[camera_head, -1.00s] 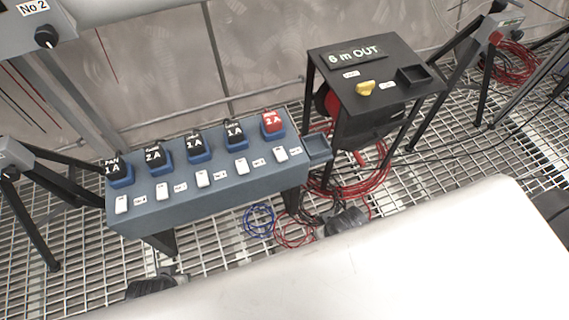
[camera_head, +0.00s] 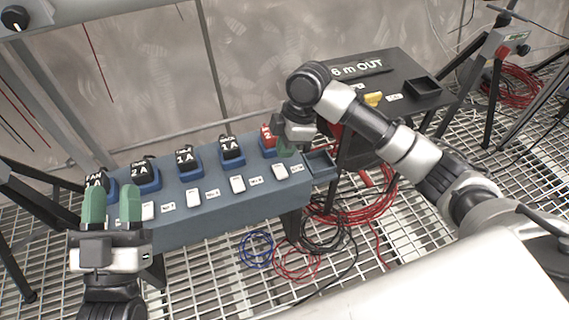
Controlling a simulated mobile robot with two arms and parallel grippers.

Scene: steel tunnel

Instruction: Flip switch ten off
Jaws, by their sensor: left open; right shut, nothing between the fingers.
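Which one is ten, and which way each is set, I cannot tell. My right gripper (camera_head: 287,150) is shut and empty, just above and behind the rightmost switch, partly covering the red block (camera_head: 267,136). My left gripper (camera_head: 112,205) is open, fingers upward in the picture, in front of the bench's left end, hiding the leftmost switch.
Black blocks on blue bases, such as one marked 1 A (camera_head: 231,147), stand behind the switches. A small tray (camera_head: 321,165) is on the bench's right end. A black table (camera_head: 425,70) with a yellow knob (camera_head: 373,99) stands to the right. Cables (camera_head: 340,235) lie on the grating.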

